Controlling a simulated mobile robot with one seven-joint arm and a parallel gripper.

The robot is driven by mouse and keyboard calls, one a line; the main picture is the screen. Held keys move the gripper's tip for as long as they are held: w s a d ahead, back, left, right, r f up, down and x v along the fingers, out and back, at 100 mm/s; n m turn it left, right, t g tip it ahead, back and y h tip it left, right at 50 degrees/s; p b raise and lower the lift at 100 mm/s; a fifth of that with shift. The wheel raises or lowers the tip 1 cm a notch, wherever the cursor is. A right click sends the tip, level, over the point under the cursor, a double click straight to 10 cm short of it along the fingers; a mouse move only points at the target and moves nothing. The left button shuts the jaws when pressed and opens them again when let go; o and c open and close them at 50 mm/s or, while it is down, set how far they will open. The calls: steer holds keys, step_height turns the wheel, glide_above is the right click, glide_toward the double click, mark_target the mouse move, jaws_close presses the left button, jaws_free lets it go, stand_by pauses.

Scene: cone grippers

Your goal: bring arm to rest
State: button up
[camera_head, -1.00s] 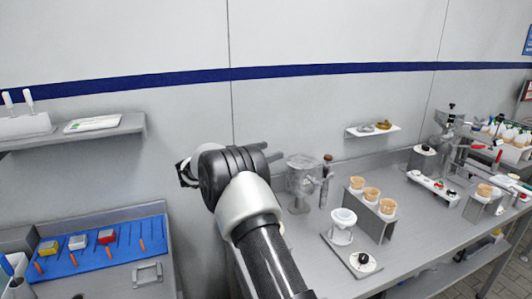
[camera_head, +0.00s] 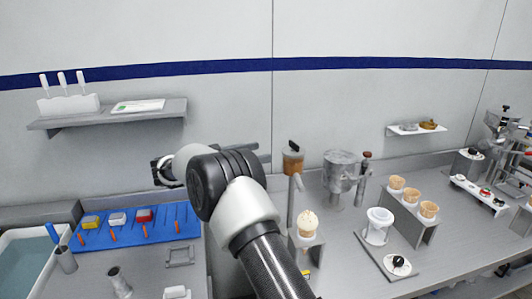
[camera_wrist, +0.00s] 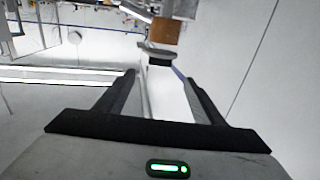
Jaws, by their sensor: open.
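My arm reaches up from the bottom of the head view and bends at the dark elbow. My gripper (camera_head: 264,152) shows partly behind the arm, its fingers pointing right. In the wrist view the two dark fingers (camera_wrist: 160,78) stand apart, and I see nothing held between them. A brown container (camera_head: 292,162) on a stand is just right of the fingers in the head view. A brown block shape (camera_wrist: 166,38) lies beyond the fingertips in the wrist view, apart from them.
A filled cone (camera_head: 308,222) stands on a holder right of my arm. Several empty cones (camera_head: 428,208) sit in a rack further right, with a white cup (camera_head: 378,222) in front. A blue mat (camera_head: 155,238) with tools lies left. A wall shelf (camera_head: 110,117) is upper left.

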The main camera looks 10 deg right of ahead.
steer(key=shift+a, duration=0.1)
steer(key=w+a+r+n+t+y+p, duration=0.1)
steer(key=w+r+n+t+y, duration=0.2)
steer(key=r+t, duration=0.45)
steer(key=w+r+n+t+y, duration=0.2)
steer(key=w+r+t, duration=0.2)
steer(key=r, duration=0.7)
steer(key=s+a+r+n+t+y, duration=0.3)
steer(key=s+a+r+n+y, duration=0.25)
steer(key=r+n+y, duration=0.35)
steer(key=s+d+f+g+y, duration=0.1)
steer(key=s+f+g, duration=0.3)
steer(key=s, duration=1)
steer(key=s+d+f+n+g+y+p, duration=0.1)
steer(key=s+f+g, duration=0.3)
steer(key=s+f, duration=0.7)
steer(key=s+d+f+g+y+p, duration=0.1)
steer(key=s+d+f+g, duration=0.2)
steer(key=s+f, duration=0.5)
steer(key=s+g, duration=0.1)
steer(key=s, duration=0.7)
steer(key=shift+s+d+n+y, duration=0.3)
steer(key=shift+s+n, duration=0.1)
